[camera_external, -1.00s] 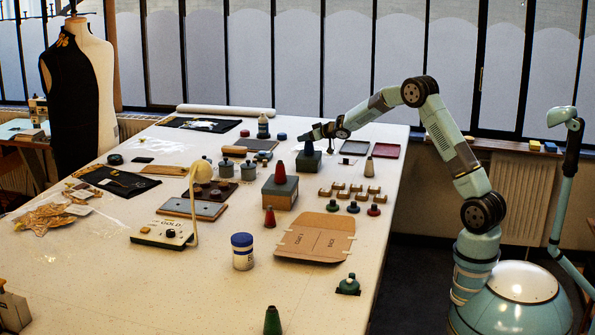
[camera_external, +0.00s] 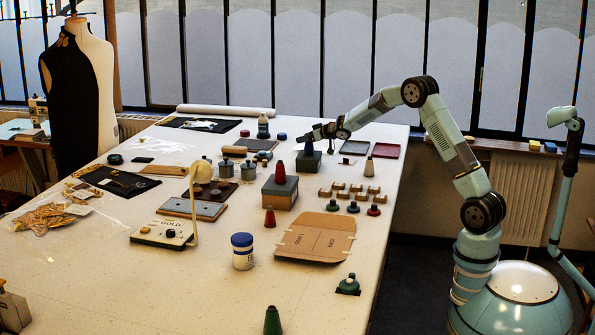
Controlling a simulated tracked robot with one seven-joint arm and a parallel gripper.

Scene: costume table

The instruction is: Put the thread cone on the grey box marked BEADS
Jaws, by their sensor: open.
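A small dark cone (camera_external: 308,147) stands upright on a small dark grey box (camera_external: 311,162) at the far middle of the table. My gripper (camera_external: 306,137) is open, right at the top of this cone; I cannot tell if the fingers touch it. A larger grey box (camera_external: 280,195) nearer the camera bears a red cone (camera_external: 280,173). Another red cone (camera_external: 269,218) stands on the table in front of it. A beige cone (camera_external: 369,167) stands to the right, and a green cone (camera_external: 272,321) at the front edge. No BEADS lettering is legible on either box.
Several small brown pieces (camera_external: 341,186) and small dark-based knobs (camera_external: 354,208) lie right of the larger box. A cardboard sheet (camera_external: 316,238), a blue-lidded jar (camera_external: 242,252) and a lamp (camera_external: 194,205) stand nearer. A dark red tray (camera_external: 389,151) lies at the right edge.

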